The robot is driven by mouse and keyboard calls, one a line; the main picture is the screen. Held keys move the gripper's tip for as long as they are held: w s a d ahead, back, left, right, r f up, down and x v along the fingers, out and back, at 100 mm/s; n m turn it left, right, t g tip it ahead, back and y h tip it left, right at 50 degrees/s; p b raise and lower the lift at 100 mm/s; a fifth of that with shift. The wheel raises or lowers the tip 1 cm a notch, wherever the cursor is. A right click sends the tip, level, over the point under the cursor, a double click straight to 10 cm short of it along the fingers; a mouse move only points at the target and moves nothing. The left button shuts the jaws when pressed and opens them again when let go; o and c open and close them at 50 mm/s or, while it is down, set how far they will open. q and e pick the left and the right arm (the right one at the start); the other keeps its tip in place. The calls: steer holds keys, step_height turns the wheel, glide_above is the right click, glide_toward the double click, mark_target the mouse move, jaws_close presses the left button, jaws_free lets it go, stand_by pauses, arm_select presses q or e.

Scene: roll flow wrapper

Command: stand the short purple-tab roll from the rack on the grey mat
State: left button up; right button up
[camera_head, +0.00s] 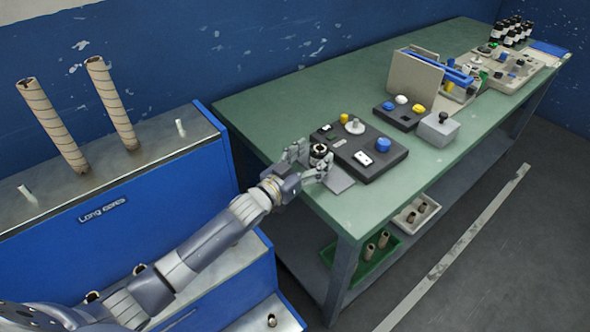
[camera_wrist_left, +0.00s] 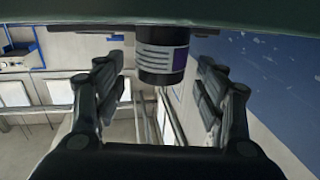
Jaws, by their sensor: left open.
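The short purple-tab roll (camera_wrist_left: 160,60) shows in the wrist view as a dark cylinder with pale stripes and a purple patch. In the head view the roll (camera_head: 319,151) is upright, with its round core end facing up. It appears to stand on the grey mat (camera_head: 342,182) at the near end of the green table; the contact is partly hidden by my gripper. My left gripper (camera_head: 310,164) is open, with a finger on each side of the roll and visible gaps between them in the wrist view. My right gripper is out of view.
A black control panel (camera_head: 368,158) with knobs stands just beyond the mat. The blue rack (camera_head: 160,185) on the left holds two tall cores (camera_head: 110,105). A green tray (camera_head: 350,272) and a white tray (camera_head: 402,222) sit on the lower shelf.

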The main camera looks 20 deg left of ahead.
arm_select(q)
steer(key=v, duration=0.8)
steer(key=shift+s, duration=0.25)
steer(key=shift+a+f, duration=0.1)
